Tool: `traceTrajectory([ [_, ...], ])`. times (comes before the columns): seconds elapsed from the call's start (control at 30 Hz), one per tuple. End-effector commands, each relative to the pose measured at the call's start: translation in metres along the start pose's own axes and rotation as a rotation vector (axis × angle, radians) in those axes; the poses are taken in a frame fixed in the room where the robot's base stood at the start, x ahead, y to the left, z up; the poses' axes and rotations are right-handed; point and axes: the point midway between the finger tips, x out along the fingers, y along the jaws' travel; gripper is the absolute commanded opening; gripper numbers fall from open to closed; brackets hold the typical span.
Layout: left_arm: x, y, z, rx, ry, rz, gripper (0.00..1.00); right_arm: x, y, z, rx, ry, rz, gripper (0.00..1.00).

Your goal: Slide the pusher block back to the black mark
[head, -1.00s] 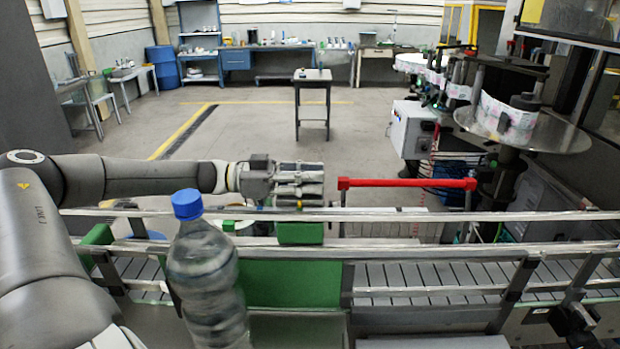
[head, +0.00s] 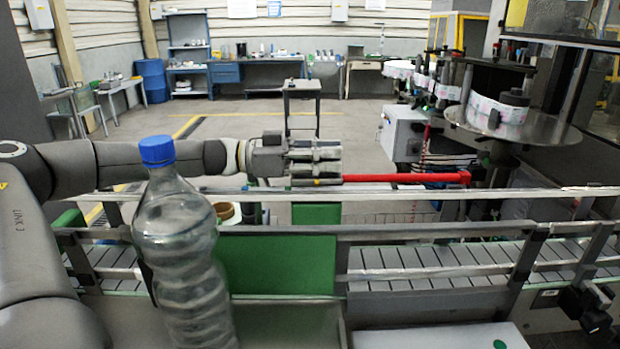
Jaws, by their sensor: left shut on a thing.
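My left gripper (head: 325,161) reaches in from the left above the far side of the conveyor, its fingers pointing right. A green block (head: 317,213), which I take as the pusher block, shows right below the fingers, behind the far rail. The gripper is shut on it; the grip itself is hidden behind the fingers. The block's lower part is hidden by the rails. I cannot make out a black mark near the block. My right gripper is not in view.
A red bar (head: 408,178) lies just right of the fingers. The conveyor (head: 430,262) with metal rails and a large green panel (head: 278,264) crosses the front. A blue-capped bottle (head: 180,250) stands close by at left. The labeller's reel (head: 515,125) is at right.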

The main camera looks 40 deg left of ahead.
Motion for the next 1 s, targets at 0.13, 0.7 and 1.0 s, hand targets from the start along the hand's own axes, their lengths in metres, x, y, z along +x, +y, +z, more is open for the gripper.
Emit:
traceTrajectory([
  [0.13, 0.019, 0.001, 0.007, 0.001, -0.002, 0.002, 0.00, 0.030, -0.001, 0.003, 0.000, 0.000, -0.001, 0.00],
  [0.7, 0.102, 0.001, 0.004, -0.002, -0.003, 0.003, 0.00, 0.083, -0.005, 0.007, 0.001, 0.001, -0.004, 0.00],
  [1.0, 0.141, 0.001, 0.002, -0.002, -0.002, 0.003, 0.00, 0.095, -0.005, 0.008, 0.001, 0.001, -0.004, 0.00],
])
